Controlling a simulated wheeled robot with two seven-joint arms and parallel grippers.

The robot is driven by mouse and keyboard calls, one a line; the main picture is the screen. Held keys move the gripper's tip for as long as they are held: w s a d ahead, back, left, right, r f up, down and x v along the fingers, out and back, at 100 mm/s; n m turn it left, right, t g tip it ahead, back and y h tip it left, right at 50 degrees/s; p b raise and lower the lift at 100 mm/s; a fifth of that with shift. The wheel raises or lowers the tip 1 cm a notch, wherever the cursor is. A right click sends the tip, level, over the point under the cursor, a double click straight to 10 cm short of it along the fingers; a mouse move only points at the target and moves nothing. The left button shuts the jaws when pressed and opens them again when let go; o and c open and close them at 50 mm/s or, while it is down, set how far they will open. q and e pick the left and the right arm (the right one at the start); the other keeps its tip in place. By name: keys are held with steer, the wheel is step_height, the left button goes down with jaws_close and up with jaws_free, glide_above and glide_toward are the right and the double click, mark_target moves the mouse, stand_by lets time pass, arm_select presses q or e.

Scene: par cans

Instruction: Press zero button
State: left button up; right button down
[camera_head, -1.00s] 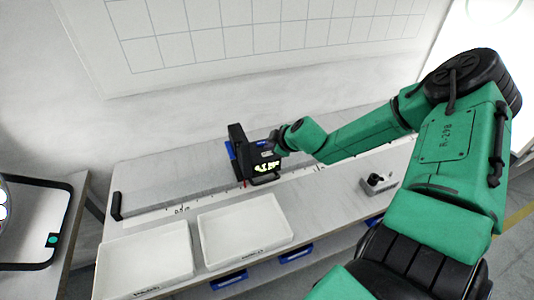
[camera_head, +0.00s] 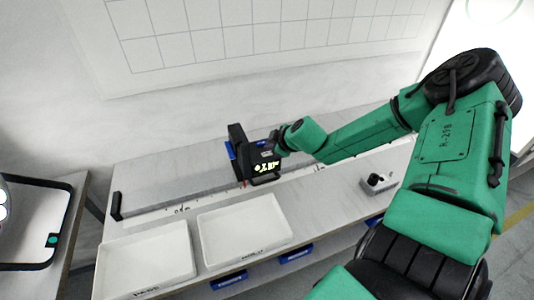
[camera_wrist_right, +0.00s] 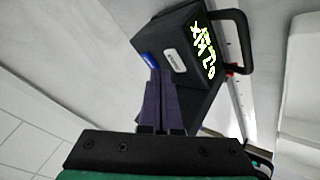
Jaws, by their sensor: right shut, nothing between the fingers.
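A black gauge with a lit yellow-green display (camera_head: 267,168) stands on the ruled rail of the bench. In the right wrist view its dark housing (camera_wrist_right: 150,38) carries a blue button (camera_wrist_right: 149,59) and a pale grey button or label (camera_wrist_right: 174,60); I cannot read which is zero. My right gripper (camera_head: 275,140) is at the gauge's top right side. Its dark purple fingers (camera_wrist_right: 160,72) are shut and empty, with tips at the housing face just below the blue and grey parts. Contact cannot be told. My left gripper is not in view.
Two white trays (camera_head: 200,238) lie at the bench front. A small grey device with a dark knob (camera_head: 377,181) stands to the right. A dark-framed panel (camera_head: 60,225) lies on a side table at left. A gridded wall board is behind.

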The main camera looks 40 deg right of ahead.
steer(key=shift+f, duration=0.1)
steer(key=shift+f+b, duration=0.3)
steer(key=shift+f, duration=0.05)
steer(key=shift+f+b, duration=0.3)
steer(key=shift+f, duration=0.05)
stand_by(0.5)
steer(key=shift+r+p, duration=0.8)
steer(key=shift+p, duration=0.05)
step_height(320, 180, up, 5)
steer(key=p, duration=0.5)
